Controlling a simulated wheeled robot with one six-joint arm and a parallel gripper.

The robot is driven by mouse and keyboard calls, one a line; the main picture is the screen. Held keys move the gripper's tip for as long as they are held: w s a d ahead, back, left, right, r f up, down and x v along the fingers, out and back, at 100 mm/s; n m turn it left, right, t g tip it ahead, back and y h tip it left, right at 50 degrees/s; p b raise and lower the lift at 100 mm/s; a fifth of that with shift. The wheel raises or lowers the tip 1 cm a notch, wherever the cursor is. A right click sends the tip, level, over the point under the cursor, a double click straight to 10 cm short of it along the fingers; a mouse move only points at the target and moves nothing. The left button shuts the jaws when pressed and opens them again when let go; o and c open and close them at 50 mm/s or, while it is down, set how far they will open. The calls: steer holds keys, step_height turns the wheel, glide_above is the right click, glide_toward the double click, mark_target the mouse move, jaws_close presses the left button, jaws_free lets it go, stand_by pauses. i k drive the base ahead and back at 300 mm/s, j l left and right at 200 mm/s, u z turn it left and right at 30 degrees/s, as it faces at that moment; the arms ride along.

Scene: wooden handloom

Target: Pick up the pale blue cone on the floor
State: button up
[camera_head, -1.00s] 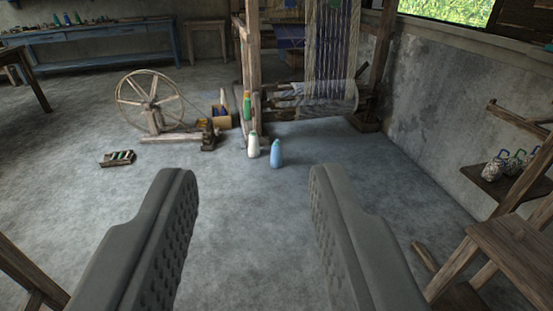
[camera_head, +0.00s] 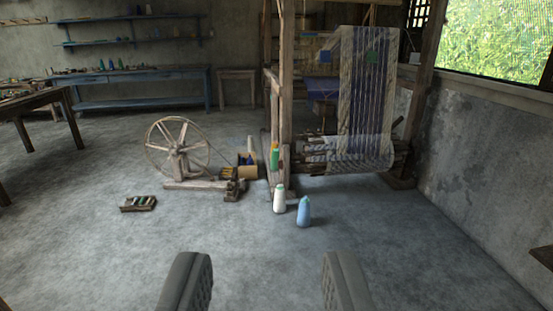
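The pale blue cone (camera_head: 304,212) stands upright on the grey concrete floor, right of the middle of the view. A white cone (camera_head: 279,199) stands close to its left and slightly farther back. My gripper (camera_head: 267,270) is open and empty at the bottom of the view, its two dark grey fingers wide apart. The pale blue cone is ahead of the fingers, nearer the right finger's line, with clear floor between.
The wooden loom (camera_head: 286,100) with striped cloth stands just behind the cones. A spinning wheel (camera_head: 180,155), a box (camera_head: 247,160) and a small rack (camera_head: 138,203) are to the left. A wall (camera_head: 490,160) bounds the right. The near floor is clear.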

mark_target(303, 219)
steer(key=i+u, duration=0.15)
steer(key=i, duration=1.55)
steer(key=i+z, duration=0.15)
steer(key=i, duration=0.35)
steer(key=i+j+z, duration=0.15)
steer(key=i, duration=0.35)
steer(key=i+j+z, duration=0.15)
steer(key=i, duration=0.35)
steer(key=i+j+z, duration=0.15)
steer(key=i+j, duration=0.15)
steer(key=i, duration=0.2)
